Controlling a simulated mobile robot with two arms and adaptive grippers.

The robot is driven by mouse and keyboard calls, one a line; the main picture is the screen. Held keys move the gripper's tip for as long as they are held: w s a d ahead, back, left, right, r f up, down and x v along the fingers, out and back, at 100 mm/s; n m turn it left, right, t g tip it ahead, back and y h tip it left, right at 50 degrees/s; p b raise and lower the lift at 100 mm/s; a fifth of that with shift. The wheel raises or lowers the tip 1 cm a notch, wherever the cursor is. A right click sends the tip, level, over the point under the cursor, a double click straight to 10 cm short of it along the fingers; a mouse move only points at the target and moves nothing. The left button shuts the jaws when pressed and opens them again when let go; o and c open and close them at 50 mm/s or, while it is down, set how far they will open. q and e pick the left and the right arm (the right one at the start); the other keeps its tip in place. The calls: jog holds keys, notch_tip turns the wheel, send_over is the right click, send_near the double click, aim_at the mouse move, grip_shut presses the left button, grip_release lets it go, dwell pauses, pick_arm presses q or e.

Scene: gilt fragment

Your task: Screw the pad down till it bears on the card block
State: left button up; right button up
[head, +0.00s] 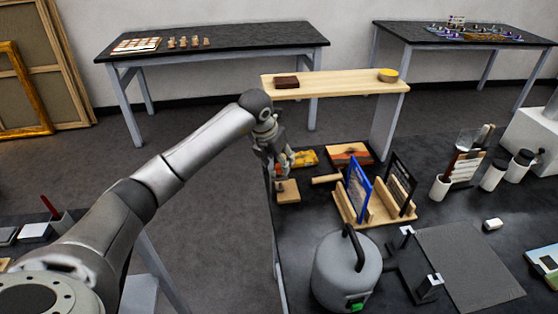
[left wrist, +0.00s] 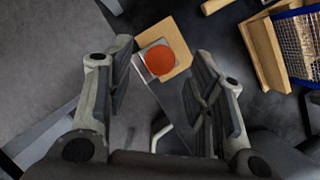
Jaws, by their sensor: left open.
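A tan card block (head: 288,191) lies at the near-left edge of the dark table; it also shows in the left wrist view (left wrist: 182,38). A round orange knob (left wrist: 160,60) sits above a silver metal part (left wrist: 141,66) that overlaps the block's corner; this looks like a clamp at the table edge. The pad is hidden under the knob, so I cannot tell its gap to the block. My left gripper (head: 279,160) is open above the knob, its fingers on either side of the knob in the left wrist view and apart from it. My right gripper is not in view.
A wooden rack (head: 374,215) with blue and dark framed panels stands right of the block. A wooden rod (head: 326,179) and a yellow item (head: 304,158) lie nearby. A grey pot-like vessel (head: 345,275) stands in front.

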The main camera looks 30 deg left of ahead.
pick_arm(q)
jog(key=shift+x, duration=1.2)
jog(key=c, duration=1)
jog(key=shift+a+f+m+h+b, duration=0.15)
jog(key=shift+m+h+b, duration=0.35)
jog(key=shift+m+b, duration=0.8)
jog(key=shift+a+m+g+h+b, duration=0.1)
jog(key=shift+m+g+h+b, duration=0.35)
jog(key=shift+m, duration=1.25)
jog(key=shift+w+r+h, duration=0.1)
jog(key=shift+r+h, duration=0.1)
jog(key=shift+h, duration=0.05)
jog(key=o, duration=1)
